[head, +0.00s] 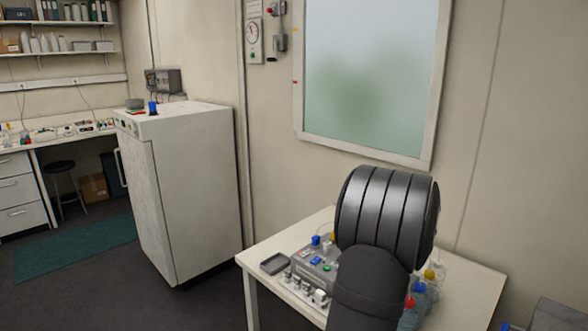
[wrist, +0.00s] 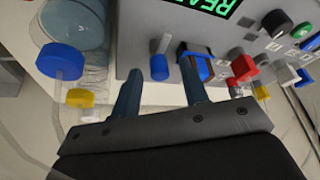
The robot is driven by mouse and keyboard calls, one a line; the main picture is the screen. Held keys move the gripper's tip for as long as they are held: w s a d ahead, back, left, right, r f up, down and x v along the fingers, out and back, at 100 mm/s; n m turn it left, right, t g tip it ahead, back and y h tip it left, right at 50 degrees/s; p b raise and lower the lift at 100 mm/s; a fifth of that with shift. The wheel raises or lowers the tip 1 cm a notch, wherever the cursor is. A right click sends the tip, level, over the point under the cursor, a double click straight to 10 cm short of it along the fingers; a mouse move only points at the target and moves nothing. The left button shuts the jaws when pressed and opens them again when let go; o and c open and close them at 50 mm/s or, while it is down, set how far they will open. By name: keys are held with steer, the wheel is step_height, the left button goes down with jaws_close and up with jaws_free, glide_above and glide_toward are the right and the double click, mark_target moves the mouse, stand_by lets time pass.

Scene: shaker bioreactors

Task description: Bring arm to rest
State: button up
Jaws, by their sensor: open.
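My gripper (wrist: 160,95) shows in the wrist view with two blue-grey fingers set well apart. It is open, and I see nothing held between the fingers. It is close to the front of a grey device (wrist: 140,30) with a green lit display, knobs and blue and red fittings. In the head view my dark, ribbed arm (head: 388,215) rises over the white table (head: 262,250), and my gripper is hidden behind it. The same grey device (head: 318,262) sits on that table, partly covered by my arm.
Bottles with blue, red and yellow caps (head: 420,295) stand right of my arm on the table. A small dark tray (head: 275,263) lies at the table's left. A white cabinet (head: 190,190) stands on the left, with open floor before it. A frosted window (head: 370,80) is behind.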

steer(key=shift+w+a+m+g+h, duration=0.1)
steer(key=shift+m+g+h, duration=0.35)
steer(key=shift+m, duration=1.3)
steer(key=shift+w+a+m+g+h, duration=0.15)
steer(key=shift+m+h, duration=0.6)
steer(key=shift+m, duration=1)
steer(key=m+g, duration=0.1)
steer(key=m, duration=0.2)
steer(key=shift+m+h, duration=0.3)
steer(key=shift+h, duration=0.1)
steer(key=shift+m+g, duration=0.7)
steer(key=shift+m, duration=0.9)
